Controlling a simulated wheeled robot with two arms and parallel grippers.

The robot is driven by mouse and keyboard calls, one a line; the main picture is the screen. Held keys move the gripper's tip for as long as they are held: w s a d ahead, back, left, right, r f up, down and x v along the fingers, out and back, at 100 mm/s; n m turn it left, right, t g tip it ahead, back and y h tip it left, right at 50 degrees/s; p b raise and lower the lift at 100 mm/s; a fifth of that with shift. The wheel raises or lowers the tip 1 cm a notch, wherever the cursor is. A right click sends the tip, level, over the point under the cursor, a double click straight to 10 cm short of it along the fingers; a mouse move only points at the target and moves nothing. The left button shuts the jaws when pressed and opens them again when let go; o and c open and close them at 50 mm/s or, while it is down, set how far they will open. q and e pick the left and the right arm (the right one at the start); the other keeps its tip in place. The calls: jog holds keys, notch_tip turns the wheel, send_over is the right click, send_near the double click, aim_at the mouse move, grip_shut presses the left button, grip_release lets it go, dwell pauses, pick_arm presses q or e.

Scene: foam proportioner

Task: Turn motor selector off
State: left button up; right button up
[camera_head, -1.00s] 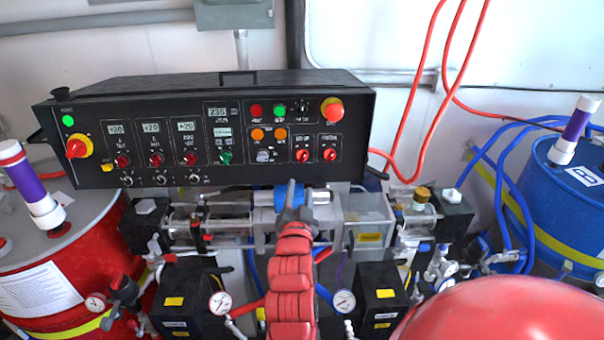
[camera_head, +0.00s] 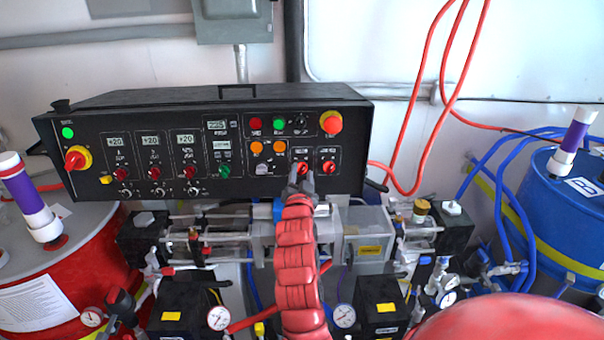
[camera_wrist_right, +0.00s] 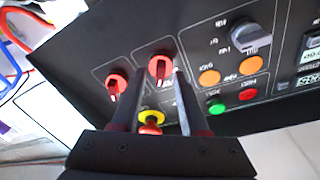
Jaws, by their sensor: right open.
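The black control panel (camera_head: 100,185) carries two small red selector knobs at its lower right. The left red knob (camera_head: 302,167) and the right red knob (camera_head: 329,167) sit side by side. A grey selector knob (camera_head: 262,169) is to their left. The labels are too small to read, so I cannot tell which is the motor selector. My right gripper (camera_head: 301,180) is open just in front of the left red knob. In the right wrist view, that knob (camera_wrist_right: 160,67) shows between and just beyond the fingertips (camera_wrist_right: 159,82); contact cannot be told. My left gripper is out of view.
A red emergency button (camera_head: 331,122) is above the red knobs, with green and orange buttons nearby. Pump parts and gauges lie below the panel. A red drum (camera_head: 90,255) is left, a blue drum (camera_head: 545,205) right. Red hoses hang at right.

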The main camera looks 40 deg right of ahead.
grip_shut()
jog(key=shift+n, duration=0.3)
jog(key=shift+n+t+b, duration=0.3)
jog(key=shift+n+b, duration=0.1)
jog(key=shift+n, duration=0.6)
jog(key=shift+n+y, duration=0.3)
jog(key=shift+n, duration=0.7)
jog(key=n+t+y, duration=0.1)
jog(key=n, duration=0.3)
jog(key=shift+s+r, duration=0.1)
jog(key=shift+r, duration=0.05)
jog(key=shift+n+y+p, duration=0.7)
jog(key=shift+n+p, duration=0.4)
jog(key=shift+n, duration=1.7)
